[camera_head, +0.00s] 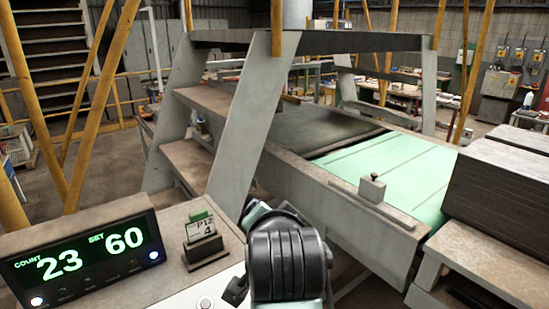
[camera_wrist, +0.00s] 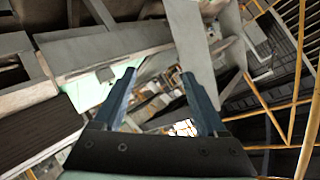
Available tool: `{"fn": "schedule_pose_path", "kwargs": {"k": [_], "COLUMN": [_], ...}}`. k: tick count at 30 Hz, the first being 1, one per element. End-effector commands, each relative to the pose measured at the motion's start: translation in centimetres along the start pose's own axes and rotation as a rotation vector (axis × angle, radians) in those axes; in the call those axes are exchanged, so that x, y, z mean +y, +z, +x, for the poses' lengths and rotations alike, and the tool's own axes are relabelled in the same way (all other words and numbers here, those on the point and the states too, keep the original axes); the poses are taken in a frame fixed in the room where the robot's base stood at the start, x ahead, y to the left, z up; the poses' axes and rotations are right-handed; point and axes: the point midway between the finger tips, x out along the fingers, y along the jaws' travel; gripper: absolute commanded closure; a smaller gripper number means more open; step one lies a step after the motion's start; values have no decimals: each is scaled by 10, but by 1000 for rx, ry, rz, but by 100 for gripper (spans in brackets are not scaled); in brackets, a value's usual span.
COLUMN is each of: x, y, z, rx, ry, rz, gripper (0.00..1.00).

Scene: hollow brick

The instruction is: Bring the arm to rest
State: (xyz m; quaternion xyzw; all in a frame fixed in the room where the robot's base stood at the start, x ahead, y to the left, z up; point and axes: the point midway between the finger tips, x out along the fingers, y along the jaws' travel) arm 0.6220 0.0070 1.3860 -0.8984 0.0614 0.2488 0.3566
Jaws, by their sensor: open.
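My gripper (camera_wrist: 158,74) shows in the wrist view with its two blue-grey fingers spread apart. Nothing is between the fingers. In the head view my arm (camera_head: 285,262) rises at the bottom centre, folded close to the camera, and it hides the gripper's fingers there. The wrist view is tilted, with the machine frame and yellow bars slanting across it.
A counter box (camera_head: 85,260) with lit green digits stands at left on a bench, beside a small card holder (camera_head: 203,242). A grey machine frame (camera_head: 240,130) and a green conveyor bed (camera_head: 395,170) lie ahead. Dark stacked boards (camera_head: 500,190) stand at right.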

Motion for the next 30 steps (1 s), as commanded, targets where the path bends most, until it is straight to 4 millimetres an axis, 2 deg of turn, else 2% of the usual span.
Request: {"fn": "schedule_pose_path", "kwargs": {"k": [2,3,5,6,9,12,15,18,20,30], "x": [-32,-48,-68,-78,-94,-101,-102,-103,-103,-103], "y": [-27,-42,-61,-72,-88,-93,-95,-95,-95,-95], "z": [-29,-51,-88,-114,-179,-232,-267,-284,-288,-288], "rx": [212,329,505,619,881,1083,1214,1278,1292,1290], "ry": [-166,-234,-316,-354,-415,-436,-434,-430,-429,-429], "rz": [-152,-229,-334,-397,-522,-602,-648,-668,-673,-673], "gripper": [25,25,25,25,25,25,25,25,25,25]}}
